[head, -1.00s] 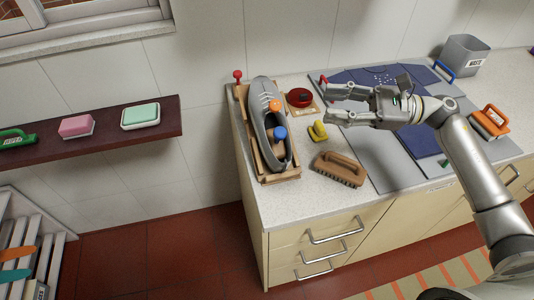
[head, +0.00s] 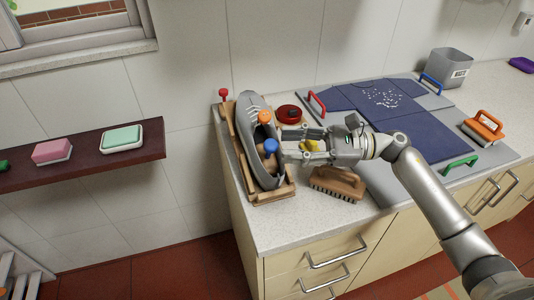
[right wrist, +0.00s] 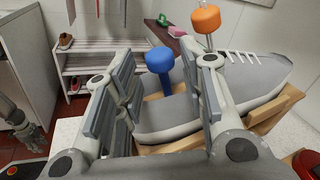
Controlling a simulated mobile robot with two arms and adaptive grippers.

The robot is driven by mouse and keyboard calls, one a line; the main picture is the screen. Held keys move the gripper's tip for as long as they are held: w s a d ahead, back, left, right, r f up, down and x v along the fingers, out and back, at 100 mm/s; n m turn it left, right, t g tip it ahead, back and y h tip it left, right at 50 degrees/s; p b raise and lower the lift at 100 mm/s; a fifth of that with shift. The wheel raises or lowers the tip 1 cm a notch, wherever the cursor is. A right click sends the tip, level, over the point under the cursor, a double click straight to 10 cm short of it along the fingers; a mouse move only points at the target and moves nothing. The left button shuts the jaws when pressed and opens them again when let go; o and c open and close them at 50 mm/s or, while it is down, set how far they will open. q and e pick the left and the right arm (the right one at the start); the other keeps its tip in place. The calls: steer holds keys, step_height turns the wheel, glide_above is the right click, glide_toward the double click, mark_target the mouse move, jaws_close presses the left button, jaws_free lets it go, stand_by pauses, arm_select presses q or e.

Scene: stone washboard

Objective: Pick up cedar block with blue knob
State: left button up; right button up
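The blue knob (head: 271,146) stands up from a brown wooden block (head: 266,162) in the opening of a grey shoe (head: 255,115). The shoe lies in a wooden rack (head: 272,196) on the counter. An orange knob (head: 264,117) stands farther along the shoe. My right gripper (head: 284,150) is open, its fingertips just right of the blue knob. In the right wrist view the blue knob (right wrist: 159,60) shows in the gap between the spread fingers, beyond them. The shoe partly hides the block. A grey jointed part at the wrist view's left edge may be my left gripper.
A brown brush (head: 338,184) lies just below my right gripper. A yellow item (head: 309,146) is partly behind the gripper. A red round tin (head: 290,114) is behind it. Blue cloth (head: 410,135) on a grey board covers the counter's right side.

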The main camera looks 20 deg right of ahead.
mark_target(272, 142)
steer(key=p+x, duration=0.3)
steer(key=x, duration=0.1)
steer(key=shift+w+a+r, duration=0.1)
steer(key=shift+a, duration=0.2)
steer(key=shift+w+a, duration=0.1)
steer(key=shift+a, duration=0.2)
steer(key=shift+d, duration=0.1)
steer(key=shift+c, duration=0.4)
jaws_close()
